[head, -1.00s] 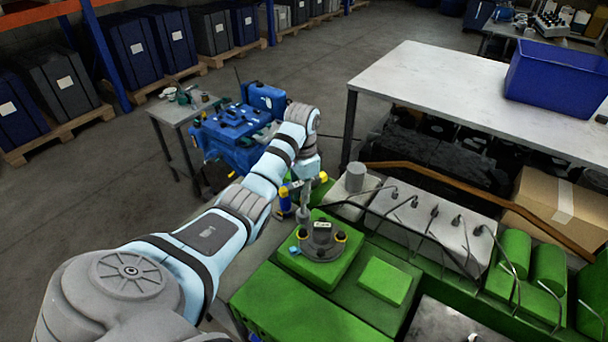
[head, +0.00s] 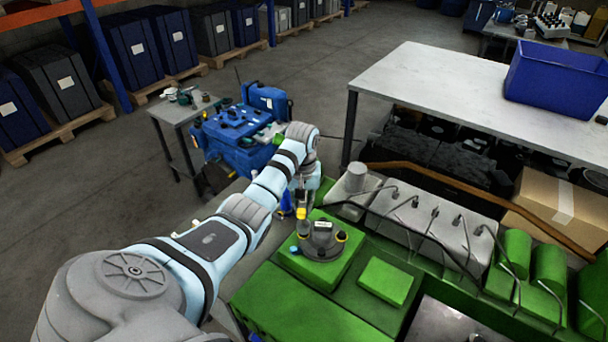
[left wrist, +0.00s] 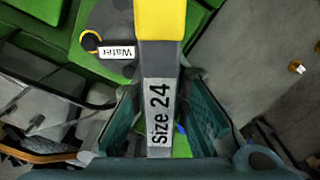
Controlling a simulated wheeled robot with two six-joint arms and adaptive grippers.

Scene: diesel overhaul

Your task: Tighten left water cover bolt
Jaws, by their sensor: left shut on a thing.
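My left gripper (head: 303,185) is shut on a wrench with a yellow section (head: 301,213). In the left wrist view the wrench (left wrist: 160,90) is gripped between the fingers (left wrist: 155,130), with a "Size 24" label facing the camera. The round grey water cover (head: 320,242) sits on the green engine block, its "Water" label (left wrist: 117,52) legible in the wrist view. A yellow-ringed bolt (head: 341,236) is on its right side. The wrench stands over its left side and hides most of the left bolt; I cannot tell whether they touch.
The green engine (head: 290,305) fills the lower right, with a grey cover and black cables (head: 430,220) beside the water cover. A white table (head: 440,95) with a blue bin (head: 556,80) stands behind. A small tool cart (head: 182,108) and open floor lie at the back left.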

